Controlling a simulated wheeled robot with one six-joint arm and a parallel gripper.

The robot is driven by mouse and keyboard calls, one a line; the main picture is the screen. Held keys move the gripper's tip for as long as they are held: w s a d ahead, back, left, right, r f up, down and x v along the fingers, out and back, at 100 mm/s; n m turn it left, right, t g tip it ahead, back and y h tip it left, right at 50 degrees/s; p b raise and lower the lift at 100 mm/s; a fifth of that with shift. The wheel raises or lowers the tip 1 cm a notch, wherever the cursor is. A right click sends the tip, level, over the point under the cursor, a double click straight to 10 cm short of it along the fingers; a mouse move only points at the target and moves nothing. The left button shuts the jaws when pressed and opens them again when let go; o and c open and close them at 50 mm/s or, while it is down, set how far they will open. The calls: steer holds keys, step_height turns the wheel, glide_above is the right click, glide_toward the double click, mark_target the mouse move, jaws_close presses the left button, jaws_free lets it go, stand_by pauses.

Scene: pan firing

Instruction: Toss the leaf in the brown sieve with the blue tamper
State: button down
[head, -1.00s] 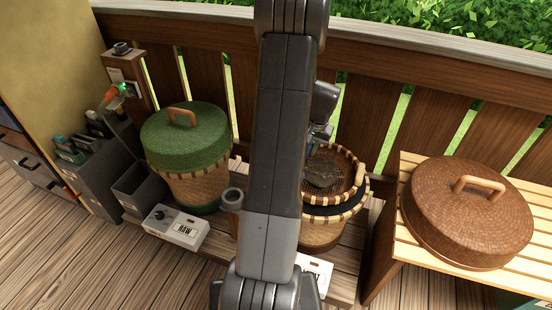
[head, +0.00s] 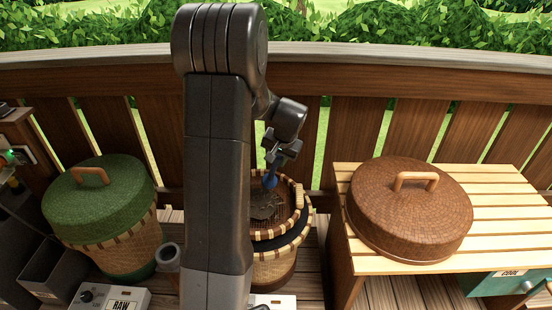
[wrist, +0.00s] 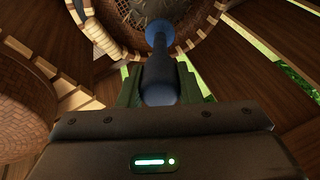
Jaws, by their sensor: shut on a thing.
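The brown sieve (head: 290,222) sits in the top of a wicker basket behind my arm, which hides its left part. Dark leaf (head: 264,206) lies inside the sieve; it also shows in the wrist view (wrist: 140,12). My gripper (head: 280,155) is above the sieve, shut on the blue tamper (head: 270,182), which points down toward the leaf. In the wrist view the tamper's blue head (wrist: 160,32) is over the sieve's near rim area. I cannot tell whether it touches the leaf.
At right, a brown woven lid (head: 408,210) lies on a slatted bench (head: 500,200). A wooden railing (head: 350,130) runs close behind.

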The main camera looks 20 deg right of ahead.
step_height(320, 180, down, 10)
steer(key=b, duration=0.8)
steer(key=a+p, duration=0.2)
steer(key=a, duration=0.7)
step_height(320, 180, up, 10)
steer(key=p, duration=0.7)
steer(key=shift+a, duration=0.2)
steer(key=shift+r, duration=0.1)
